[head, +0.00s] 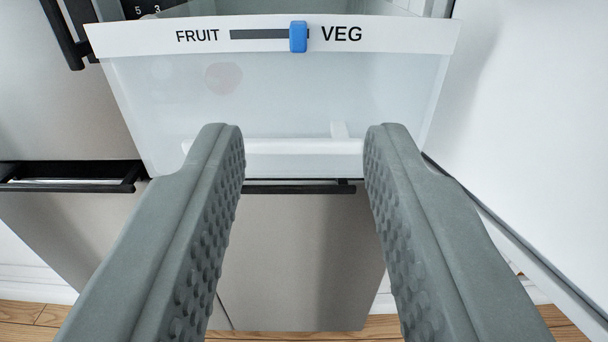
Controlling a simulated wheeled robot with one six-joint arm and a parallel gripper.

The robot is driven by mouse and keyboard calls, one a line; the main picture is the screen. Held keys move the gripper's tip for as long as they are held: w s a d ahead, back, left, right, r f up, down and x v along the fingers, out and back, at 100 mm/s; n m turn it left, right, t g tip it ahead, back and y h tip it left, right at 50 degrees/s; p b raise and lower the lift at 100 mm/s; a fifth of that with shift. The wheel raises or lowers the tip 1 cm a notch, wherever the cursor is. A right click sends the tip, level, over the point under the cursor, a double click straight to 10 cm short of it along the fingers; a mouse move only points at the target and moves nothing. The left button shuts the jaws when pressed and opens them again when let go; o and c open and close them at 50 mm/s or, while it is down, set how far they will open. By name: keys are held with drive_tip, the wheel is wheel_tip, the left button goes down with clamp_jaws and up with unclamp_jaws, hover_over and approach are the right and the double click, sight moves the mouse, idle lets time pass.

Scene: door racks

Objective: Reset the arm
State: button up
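My gripper (304,142) is open, with its two grey, studded fingers spread wide apart. Past the fingertips is a translucent white drawer (290,95) with a white front strip marked FRUIT on the left and VEG on the right. A blue slider (298,36) sits on its dark track, toward the VEG end. The fingertips overlap the lower part of the drawer in the picture. I cannot tell whether they touch it.
A white open door panel (540,130) stands close on the right. Steel fronts (290,260) with black handles (70,176) lie below and left. A wood floor (30,314) shows at the bottom.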

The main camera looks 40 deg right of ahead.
drive_tip(key=shift+s+a, duration=0.2)
drive_tip(key=shift+s, duration=0.1)
drive_tip(key=s+d+r+n+t+y, duration=0.2)
drive_tip(key=s+r+t+y, duration=0.15)
drive_tip(key=s+r, duration=0.7)
drive_tip(key=s+d+r+n+t+y, duration=0.25)
drive_tip(key=s+r+y, duration=0.35)
drive_tip(key=s, duration=0.8)
drive_tip(key=s+d+f+n+g, duration=0.1)
drive_tip(key=s+f, duration=0.2)
drive_tip(key=s, duration=1)
drive_tip(key=s+d+f+n+g+y, duration=0.1)
drive_tip(key=s+f+g, duration=0.1)
drive_tip(key=s, duration=1.2)
drive_tip(key=shift+s+f+n, duration=0.3)
drive_tip(key=shift+f+n, duration=0.05)
drive_tip(key=shift+f, duration=0.2)
